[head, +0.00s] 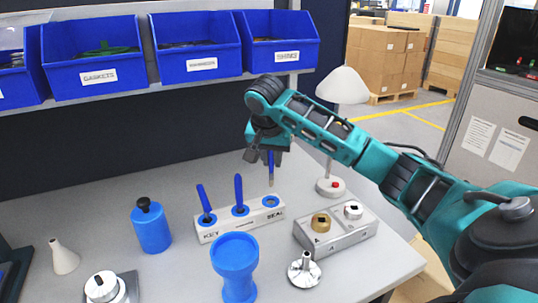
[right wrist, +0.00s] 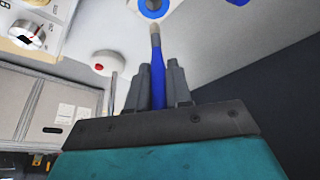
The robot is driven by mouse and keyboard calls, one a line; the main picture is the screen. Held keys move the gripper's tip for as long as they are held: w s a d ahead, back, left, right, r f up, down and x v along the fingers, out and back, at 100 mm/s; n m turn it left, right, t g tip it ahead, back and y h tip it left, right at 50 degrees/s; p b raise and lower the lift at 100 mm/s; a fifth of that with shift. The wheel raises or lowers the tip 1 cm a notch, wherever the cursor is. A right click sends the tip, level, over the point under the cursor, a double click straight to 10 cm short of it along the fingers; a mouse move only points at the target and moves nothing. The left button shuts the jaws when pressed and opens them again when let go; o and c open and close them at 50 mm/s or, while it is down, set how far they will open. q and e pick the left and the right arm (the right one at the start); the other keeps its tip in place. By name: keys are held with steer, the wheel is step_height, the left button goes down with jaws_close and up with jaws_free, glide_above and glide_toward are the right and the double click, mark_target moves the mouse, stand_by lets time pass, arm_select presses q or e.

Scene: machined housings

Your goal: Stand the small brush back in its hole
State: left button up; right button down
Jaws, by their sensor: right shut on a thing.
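The small brush (head: 270,162) is blue with a pale tip and hangs roughly upright, tip down, from my right gripper (head: 265,148). The gripper is shut on its handle. In the right wrist view the brush (right wrist: 158,75) sits between the fingers (right wrist: 159,88), its tip pointing towards a blue-ringed hole (right wrist: 153,6). The pale holder block (head: 238,226) stands on the table with blue-ringed holes. Blue-handled tools stand in its left and middle holes. The right hole (head: 271,202), by the SEAL label, is empty, and the brush tip is above it, apart from it. My left gripper is not in view.
A grey block with knobs (head: 335,237) is to the right. A blue cup (head: 235,265) and blue bottle (head: 151,231) stand in front and left. Blue bins (head: 198,63) hang at the back.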

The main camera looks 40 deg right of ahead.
mark_target(271, 179)
steer(key=shift+f, duration=2.1)
steer(key=shift+f, duration=1.65)
stand_by(0.5)
steer(key=c, duration=1)
jaws_free()
steer(key=shift+o, duration=0.2)
steer(key=shift+a+r, duration=0.1)
steer(key=v, duration=1.2)
steer(key=shift+r, duration=0.35)
steer(key=shift+s+a, duration=0.1)
